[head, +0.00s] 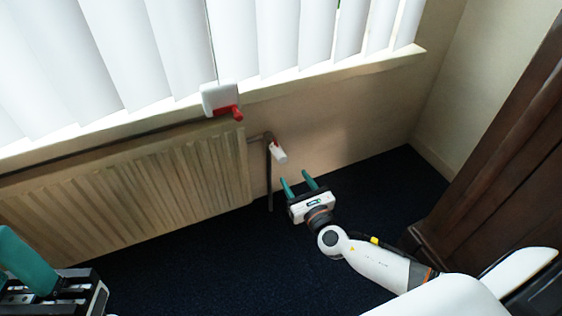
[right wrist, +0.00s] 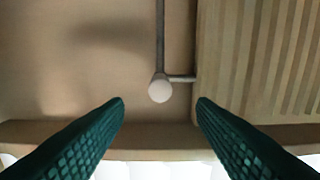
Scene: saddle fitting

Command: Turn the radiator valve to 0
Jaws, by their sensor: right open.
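The radiator valve (head: 279,154) is a small white knob with a bit of red, on a pipe at the radiator's right end. In the right wrist view the valve (right wrist: 161,91) is a round white end, centred just beyond the gap between the fingertips. Its number marks are not readable. My right gripper (head: 296,179) is open and empty, its teal fingers pointing at the valve from a short distance below and right, not touching it. My left gripper (head: 25,262) is partly in view at the lower left corner, away from the valve; its opening cannot be judged.
The ribbed radiator (head: 130,190) stands left of the valve under the windowsill (head: 330,75). A white box with a red knob (head: 220,99) is at the sill above. A thin vertical pipe (head: 269,185) runs below the valve. A dark wooden cabinet (head: 500,150) stands right; dark carpet is clear.

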